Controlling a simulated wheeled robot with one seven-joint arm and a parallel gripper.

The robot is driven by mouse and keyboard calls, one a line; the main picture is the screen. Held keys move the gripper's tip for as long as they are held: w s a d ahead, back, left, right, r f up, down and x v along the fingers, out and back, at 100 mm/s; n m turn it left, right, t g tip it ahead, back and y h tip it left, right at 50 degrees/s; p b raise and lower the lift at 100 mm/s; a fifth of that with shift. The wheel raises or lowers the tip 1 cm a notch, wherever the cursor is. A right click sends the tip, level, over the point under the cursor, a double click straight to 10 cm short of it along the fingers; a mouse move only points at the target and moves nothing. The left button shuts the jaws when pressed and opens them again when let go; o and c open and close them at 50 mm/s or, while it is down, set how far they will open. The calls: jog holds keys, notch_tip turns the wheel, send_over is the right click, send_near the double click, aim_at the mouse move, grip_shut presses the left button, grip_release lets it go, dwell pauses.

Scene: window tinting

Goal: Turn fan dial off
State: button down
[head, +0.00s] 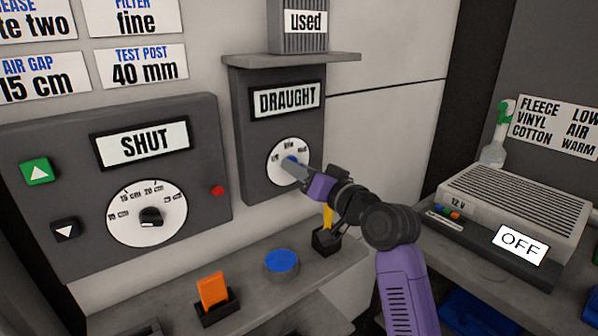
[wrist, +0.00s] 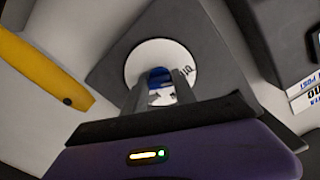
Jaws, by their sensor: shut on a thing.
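The fan dial (head: 276,168) is a white round plate with a blue knob (head: 291,160), on the grey panel marked DRAUGHT (head: 285,99). Printed words ring the plate, too small to read surely. My gripper (head: 288,163) reaches in from the right and is shut on the knob. In the wrist view the dial plate (wrist: 138,61) is ahead and the blue knob (wrist: 158,78) sits between my two fingers (wrist: 160,94). The fingers hide part of the knob, and I cannot tell which setting it points to.
Left is a panel reading SHUT (head: 143,143), with a larger dial (head: 125,212) and arrow buttons. The shelf below holds an orange piece (head: 212,288), a blue round button (head: 282,261) and a yellow-handled tool (head: 327,217). Right is a unit with an OFF sign (head: 521,245).

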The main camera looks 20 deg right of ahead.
jog(key=shift+f, duration=0.15)
jog(key=c, duration=1)
grip_release()
jog(key=shift+s, duration=0.1)
jog(key=v, duration=0.7)
jog(key=shift+s+d, duration=0.15)
jog(key=shift+s, duration=0.15)
jog(key=shift+r, duration=0.25)
